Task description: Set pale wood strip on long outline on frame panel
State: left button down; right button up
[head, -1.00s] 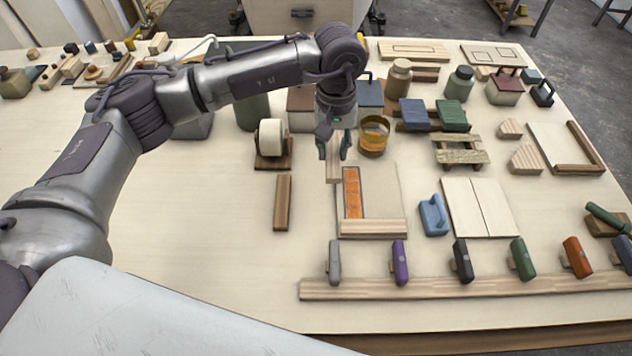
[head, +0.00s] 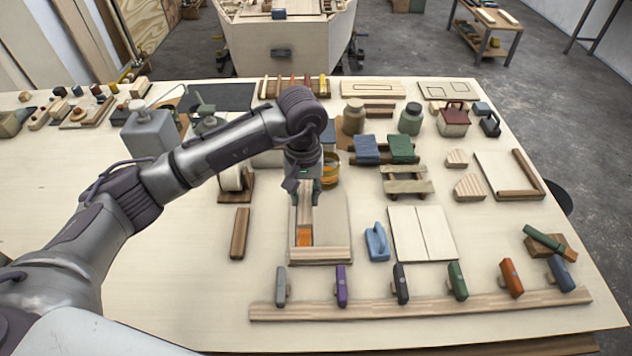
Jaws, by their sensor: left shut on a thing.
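The frame panel (head: 335,222) lies flat on the table, with a wood strip along its near edge. The orange long outline (head: 305,236) is on its left side; only its near end shows. The pale wood strip (head: 306,214) hangs down in line with the outline and hides most of it from this view. My left gripper (head: 304,192) is shut on the strip's upper part, over the far left of the panel. I cannot tell whether the strip touches the panel. My right gripper is not in view.
A dark wood strip (head: 239,233) lies left of the panel. A blue handled block (head: 377,242) and a pale two-part board (head: 422,233) lie to its right. A rail (head: 420,306) with several coloured clamps runs in front. An amber jar (head: 331,170) stands close behind the gripper.

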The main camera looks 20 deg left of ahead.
pick_arm(q)
jog(key=shift+w+a+f+b, duration=0.1)
jog(key=shift+a+f+b, duration=0.3)
jog(key=shift+f, duration=0.7)
jog(key=shift+d+f, duration=0.1)
jog(key=shift+f, duration=0.2)
jog(key=shift+d+f+b, duration=0.1)
jog(key=shift+f+b, duration=0.3)
jog(key=shift+f, duration=0.6)
notch_tip(320, 180, down, 3)
jog(key=b, duration=0.2)
jog(key=shift+r+b, duration=0.2)
jog(key=shift+b, duration=0.15)
jog(key=shift+f, duration=0.2)
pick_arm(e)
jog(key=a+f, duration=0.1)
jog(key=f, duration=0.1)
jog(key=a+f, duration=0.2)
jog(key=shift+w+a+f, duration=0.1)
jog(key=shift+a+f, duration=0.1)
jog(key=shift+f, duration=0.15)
